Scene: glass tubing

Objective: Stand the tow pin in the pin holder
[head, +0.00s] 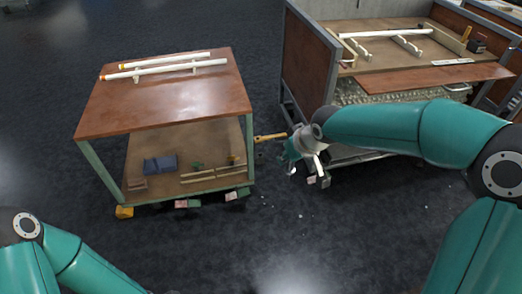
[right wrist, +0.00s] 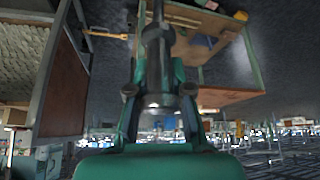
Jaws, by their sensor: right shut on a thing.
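The tow pin (head: 270,137) is a thin yellow-orange rod with a wider end pointing left. It lies nearly level, off the floor, between the two benches. My right gripper (head: 293,148) is at its right end and is shut on it. In the right wrist view the pin (right wrist: 108,35) sticks out to the left of the gripper (right wrist: 156,32), its other end hidden behind the fingers. I cannot make out the pin holder for certain in either view. My left arm shows at the lower left of the head view, but its gripper is out of frame.
A left bench (head: 160,95) carries white tubes on supports; its lower shelf (head: 205,160) holds a blue box (head: 160,164) and wooden strips. The right bench (head: 310,60) stands close behind my right arm. Open dark floor (head: 250,235) lies in front, with small bits scattered.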

